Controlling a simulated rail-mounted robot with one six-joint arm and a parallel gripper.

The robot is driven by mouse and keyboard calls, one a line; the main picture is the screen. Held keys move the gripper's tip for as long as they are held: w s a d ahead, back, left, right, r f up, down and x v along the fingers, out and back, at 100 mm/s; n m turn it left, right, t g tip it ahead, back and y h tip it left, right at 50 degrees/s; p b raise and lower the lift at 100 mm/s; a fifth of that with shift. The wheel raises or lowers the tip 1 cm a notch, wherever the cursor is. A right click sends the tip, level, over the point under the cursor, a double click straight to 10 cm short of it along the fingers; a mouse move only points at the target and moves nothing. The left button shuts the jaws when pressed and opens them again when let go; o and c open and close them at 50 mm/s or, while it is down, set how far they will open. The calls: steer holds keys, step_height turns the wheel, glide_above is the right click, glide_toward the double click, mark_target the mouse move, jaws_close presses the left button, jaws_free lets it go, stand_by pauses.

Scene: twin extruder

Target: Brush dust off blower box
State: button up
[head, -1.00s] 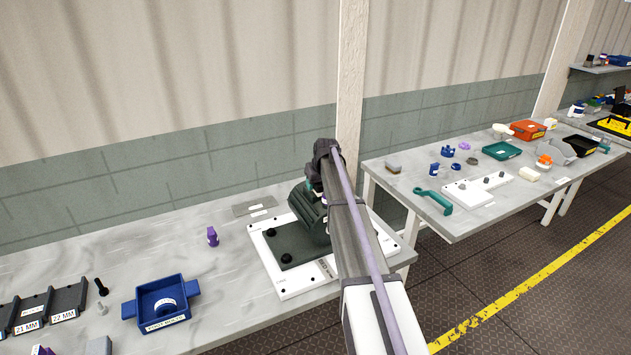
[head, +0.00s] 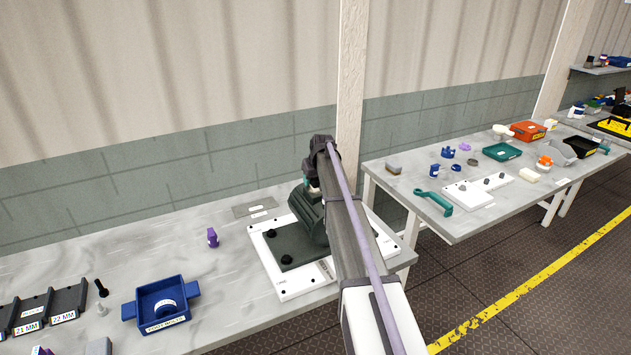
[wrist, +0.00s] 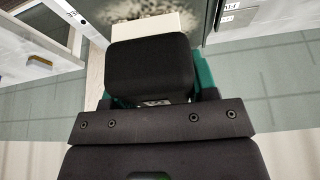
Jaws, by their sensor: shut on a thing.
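The blower box (head: 307,213) appears to be the dark grey-green ribbed housing on a dark base on a white plate (head: 290,293). My arm hides its right side in the head view. My gripper (head: 310,183) is just above its top. In the wrist view my gripper (wrist: 152,75) is shut on a teal brush (wrist: 205,82), mostly hidden behind the black finger. Its pale cream bristle block (wrist: 155,24) shows beyond the finger. Dark speckled dust (wrist: 145,14) lies on a pale surface beside the bristles; I cannot tell whether they touch.
A purple part (head: 212,237) and a grey plate (head: 254,207) lie left of the white plate. A blue bin (head: 163,301) is farther left. The table between them is mostly clear. A second table (head: 400,213) with several parts stands to the right, across a gap.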

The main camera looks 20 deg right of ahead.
steer(key=shift+s, duration=0.1)
steer(key=shift+s+f, duration=0.15)
steer(key=shift+s, duration=1)
steer(key=shift+s, duration=0.2)
steer(key=shift+s+d, duration=0.1)
steer(key=shift+s, duration=0.45)
steer(key=shift+w, duration=1)
steer(key=shift+w, duration=0.1)
